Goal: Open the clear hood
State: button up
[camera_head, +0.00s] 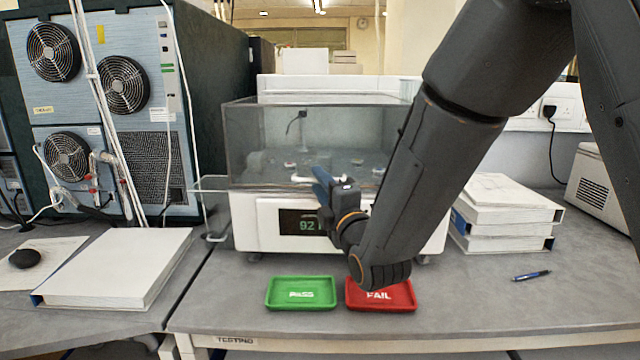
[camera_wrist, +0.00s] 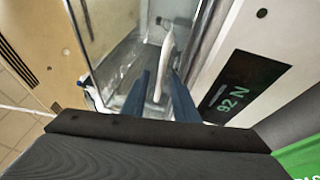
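The clear hood (camera_head: 262,140) is a transparent box on top of a white tester with a lit display (camera_head: 300,222). It sits down on the tester and looks shut. Its white handle (camera_head: 303,179) is at the lower front edge, partly hidden by my gripper (camera_head: 320,184). In the wrist view, the blue fingers of my gripper (camera_wrist: 160,88) are apart, with the white handle (camera_wrist: 166,50) between them. A gap shows beside the left finger; contact on the right side is unclear. Small round items inside the hood show blurred through the panel.
A green PASS tray (camera_head: 301,293) and a red FAIL tray (camera_head: 381,294) lie in front of the tester. White binders (camera_head: 505,213) are stacked at right, another binder (camera_head: 115,268) lies at left. A fan cabinet (camera_head: 97,110) stands left. A pen (camera_head: 531,275) lies front right.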

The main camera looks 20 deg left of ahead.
grip_shut()
dwell(1.4)
